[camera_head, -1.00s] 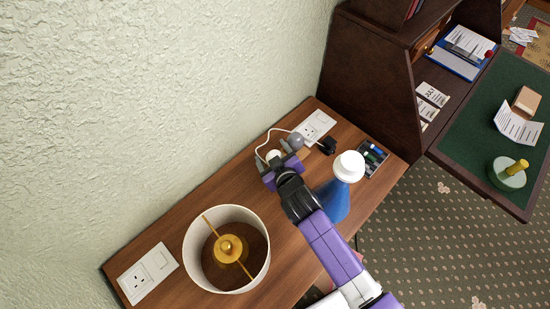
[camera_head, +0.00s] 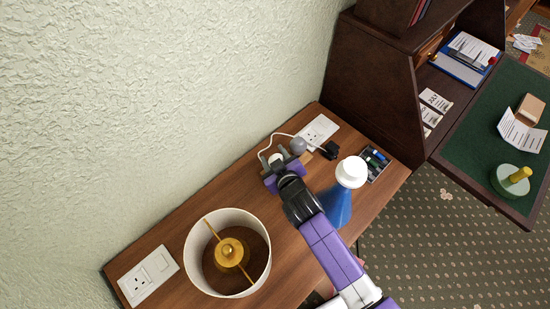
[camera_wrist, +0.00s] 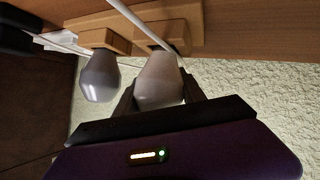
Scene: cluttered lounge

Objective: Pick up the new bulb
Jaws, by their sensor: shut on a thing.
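The whitish bulb, apparently the new bulb (camera_wrist: 158,80), is between the two fingers of my gripper (camera_wrist: 160,98) in the wrist view. Its narrow end is at a small wooden block (camera_wrist: 168,36); I cannot tell whether it is clear of it. The gripper is shut on this bulb. In the head view my gripper (camera_head: 279,168) is low over the back of the wooden side table, with the white bulb mostly hidden in it. A darker grey bulb (camera_wrist: 99,78) sits beside it at another wooden block (camera_wrist: 104,41), and shows in the head view (camera_head: 298,146).
The wooden table (camera_head: 190,225) carries a lamp with a white shade (camera_head: 197,263), a blue bottle with a white cap (camera_head: 339,206), a black plug (camera_head: 331,150) and a small tray (camera_head: 376,174). A white cable (camera_head: 265,155) loops close to the gripper. The wall borders the back.

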